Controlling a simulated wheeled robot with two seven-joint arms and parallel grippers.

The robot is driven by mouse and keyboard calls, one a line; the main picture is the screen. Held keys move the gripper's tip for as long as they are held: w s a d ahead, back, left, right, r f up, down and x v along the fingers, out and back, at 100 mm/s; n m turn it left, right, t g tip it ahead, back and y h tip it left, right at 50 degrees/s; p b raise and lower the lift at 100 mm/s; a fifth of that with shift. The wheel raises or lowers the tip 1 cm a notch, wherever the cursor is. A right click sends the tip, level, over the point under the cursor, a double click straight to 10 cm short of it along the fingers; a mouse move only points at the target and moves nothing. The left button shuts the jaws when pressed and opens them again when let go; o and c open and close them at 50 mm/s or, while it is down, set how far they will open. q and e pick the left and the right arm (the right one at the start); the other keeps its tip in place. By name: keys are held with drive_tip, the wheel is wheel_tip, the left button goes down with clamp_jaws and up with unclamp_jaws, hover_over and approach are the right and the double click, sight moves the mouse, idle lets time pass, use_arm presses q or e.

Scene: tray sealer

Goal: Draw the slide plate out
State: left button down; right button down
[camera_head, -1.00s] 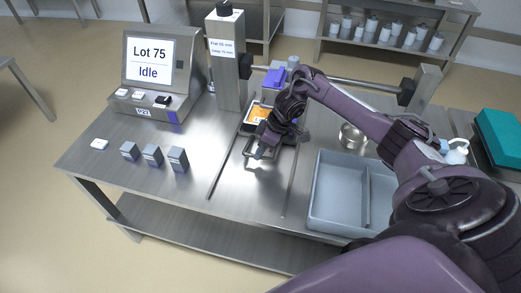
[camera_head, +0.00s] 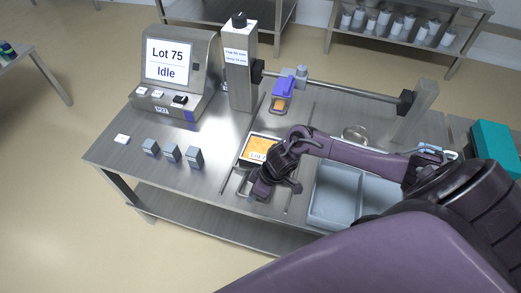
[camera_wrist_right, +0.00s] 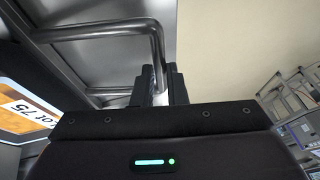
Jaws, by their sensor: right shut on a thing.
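The slide plate (camera_head: 246,165) carries a tray with orange contents (camera_head: 259,149) and a "Lot 75" label, and lies between two rails on the steel table. Its bar handle (camera_head: 239,187) is at the front end. My right gripper (camera_head: 257,199) is shut on the handle near the table's front edge. In the right wrist view the handle (camera_wrist_right: 100,31) runs to the fingers (camera_wrist_right: 160,88), and the labelled tray (camera_wrist_right: 28,112) shows at the left. My left gripper is in neither view.
The sealing head (camera_head: 284,88) hangs from a crossbar behind the plate. A grey divided bin (camera_head: 335,184) stands right of the rails. Several small grey blocks (camera_head: 172,153) and a console reading "Lot 75 Idle" (camera_head: 168,62) are at the left.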

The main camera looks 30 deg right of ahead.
drive_tip(key=s+a+p, duration=0.2)
drive_tip(key=s+a, duration=0.3)
drive_tip(key=a, duration=0.1)
drive_tip(key=shift+s+a+p, duration=0.15)
drive_tip(key=shift+a+p, duration=0.05)
drive_tip(key=shift+p, duration=0.2)
drive_tip(key=c, duration=1.5)
unclamp_jaws()
drive_tip(key=shift+o, duration=0.2)
drive_tip(key=v, duration=0.8)
drive_tip(key=shift+f, duration=0.1)
